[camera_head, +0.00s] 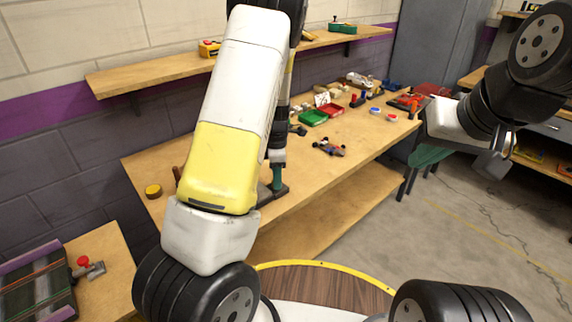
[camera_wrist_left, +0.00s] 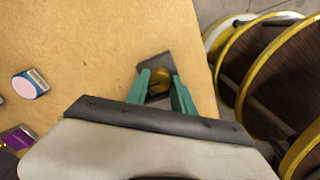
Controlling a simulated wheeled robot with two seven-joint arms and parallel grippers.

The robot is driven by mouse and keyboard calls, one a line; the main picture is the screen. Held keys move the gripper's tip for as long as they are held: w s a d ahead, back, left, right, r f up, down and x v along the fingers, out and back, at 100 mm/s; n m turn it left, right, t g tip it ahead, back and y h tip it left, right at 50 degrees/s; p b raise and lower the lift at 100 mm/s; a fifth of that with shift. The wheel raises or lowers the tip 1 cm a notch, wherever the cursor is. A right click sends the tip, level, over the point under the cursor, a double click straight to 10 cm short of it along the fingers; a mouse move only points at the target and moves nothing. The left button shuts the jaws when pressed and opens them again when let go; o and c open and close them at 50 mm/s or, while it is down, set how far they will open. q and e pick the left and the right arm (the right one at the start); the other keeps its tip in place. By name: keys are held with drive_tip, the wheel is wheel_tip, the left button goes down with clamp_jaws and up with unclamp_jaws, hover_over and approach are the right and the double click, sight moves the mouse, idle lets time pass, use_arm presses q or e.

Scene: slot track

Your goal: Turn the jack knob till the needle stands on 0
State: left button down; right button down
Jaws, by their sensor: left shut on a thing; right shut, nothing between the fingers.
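In the left wrist view, a round yellow-brown knob (camera_wrist_left: 158,85) sits on the jack's dark grey base plate (camera_wrist_left: 154,63) near the bench edge. My left gripper (camera_wrist_left: 160,84) has its teal fingers on either side of the knob and is shut on it. In the head view, the left gripper (camera_head: 277,178) points down at the dark base plate (camera_head: 272,196); my arm hides part of the area. The needle and its scale cannot be made out. My right gripper (camera_head: 492,163) is shut and empty, above the floor at the right.
The wooden bench (camera_head: 300,165) holds a small toy car (camera_head: 328,148), a green tray (camera_head: 313,117), a red tray (camera_head: 331,109) and several small items farther back. The bench front between jack and car looks clear.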

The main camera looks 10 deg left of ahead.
use_arm(q)
drive_tip(key=shift+m, duration=0.3)
drive_tip(key=m, duration=1.1)
drive_tip(key=shift+m, duration=2.1)
drive_tip(key=c, duration=1.1)
unclamp_jaws()
drive_tip(key=shift+s, duration=0.1)
